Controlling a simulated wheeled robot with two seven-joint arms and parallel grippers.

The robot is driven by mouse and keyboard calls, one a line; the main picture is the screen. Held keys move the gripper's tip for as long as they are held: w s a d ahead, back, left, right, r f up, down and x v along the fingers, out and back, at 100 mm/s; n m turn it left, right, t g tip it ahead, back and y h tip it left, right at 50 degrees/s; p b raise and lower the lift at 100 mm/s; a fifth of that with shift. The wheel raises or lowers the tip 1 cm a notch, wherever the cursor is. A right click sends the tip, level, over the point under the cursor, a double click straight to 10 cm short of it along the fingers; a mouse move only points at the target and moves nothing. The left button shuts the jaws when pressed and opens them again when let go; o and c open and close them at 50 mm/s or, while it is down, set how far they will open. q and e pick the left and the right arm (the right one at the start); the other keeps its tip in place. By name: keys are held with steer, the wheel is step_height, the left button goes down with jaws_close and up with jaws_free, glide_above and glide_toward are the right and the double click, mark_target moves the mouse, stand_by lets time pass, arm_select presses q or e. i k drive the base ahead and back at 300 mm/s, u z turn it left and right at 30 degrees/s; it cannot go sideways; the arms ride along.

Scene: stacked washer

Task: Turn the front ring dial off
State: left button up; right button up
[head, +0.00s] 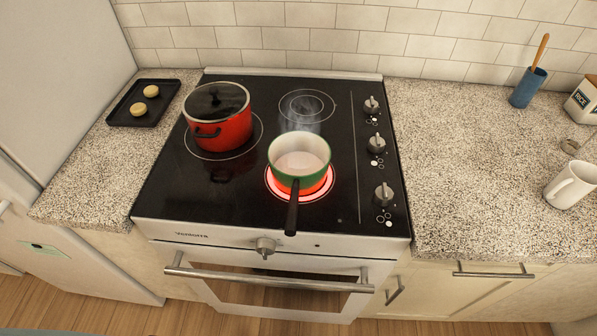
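The glass cooktop (240,185) has three dials in a column on its right side. The nearest dial (384,192) has small ring marks just below it. The middle dial (376,143) and the far dial (371,104) stand behind it. The front ring (329,187) glows red under a green saucepan (285,178) with a pale inside. Its black handle points toward the front edge, and faint steam rises above it. Neither of my grippers shows in the head view.
A red lidded pot (224,132) sits on the left ring. The back ring (307,104) is empty. An oven knob (265,248) and bar handle (270,283) are on the front. A black tray (128,113) lies on the left counter; a white mug (570,185) stands on the right counter, mostly clear near the dials.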

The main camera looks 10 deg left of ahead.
mark_target(382, 196)
steer(key=u, duration=1.1)
steer(key=k, duration=0.35)
steer(key=z, duration=0.6)
